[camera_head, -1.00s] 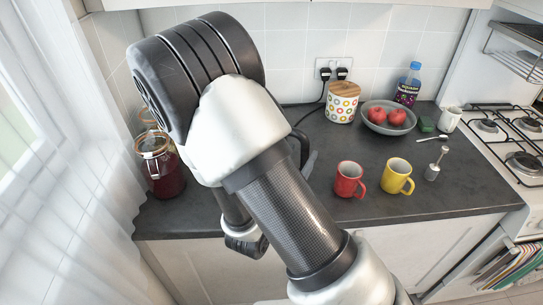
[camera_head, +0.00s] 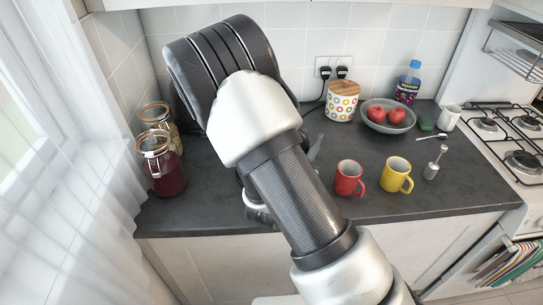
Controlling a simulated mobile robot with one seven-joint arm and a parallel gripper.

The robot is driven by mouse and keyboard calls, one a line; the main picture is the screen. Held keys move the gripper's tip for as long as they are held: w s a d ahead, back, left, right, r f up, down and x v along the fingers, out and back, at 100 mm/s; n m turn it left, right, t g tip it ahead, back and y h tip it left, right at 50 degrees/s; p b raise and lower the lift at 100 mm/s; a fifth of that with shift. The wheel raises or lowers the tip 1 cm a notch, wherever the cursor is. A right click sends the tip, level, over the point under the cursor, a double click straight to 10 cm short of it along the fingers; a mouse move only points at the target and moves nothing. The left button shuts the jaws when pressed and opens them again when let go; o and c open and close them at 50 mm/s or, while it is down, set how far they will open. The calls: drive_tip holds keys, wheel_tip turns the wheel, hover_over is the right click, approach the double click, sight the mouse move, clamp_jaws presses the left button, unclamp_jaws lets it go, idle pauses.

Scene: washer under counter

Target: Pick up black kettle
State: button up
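The black kettle is almost wholly hidden behind my arm. A small dark grey piece (camera_head: 315,147), which looks like part of it, shows just right of my arm on the counter. My arm crosses the middle of the view, over the counter. A lower part of my arm shows near the counter's front edge, but the fingers of my gripper are hidden. I cannot see whether it touches the kettle.
A red mug (camera_head: 347,178) and a yellow mug (camera_head: 396,175) stand right of my arm. Glass jars (camera_head: 163,170) stand at the left. A patterned canister (camera_head: 341,105), a bowl (camera_head: 388,127) of red fruit and a bottle (camera_head: 408,85) stand behind. The hob (camera_head: 510,130) is at the right.

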clamp_jaws()
idle(1.0)
drive_tip(key=shift+w+r, duration=0.1)
drive_tip(key=shift+r, duration=0.1)
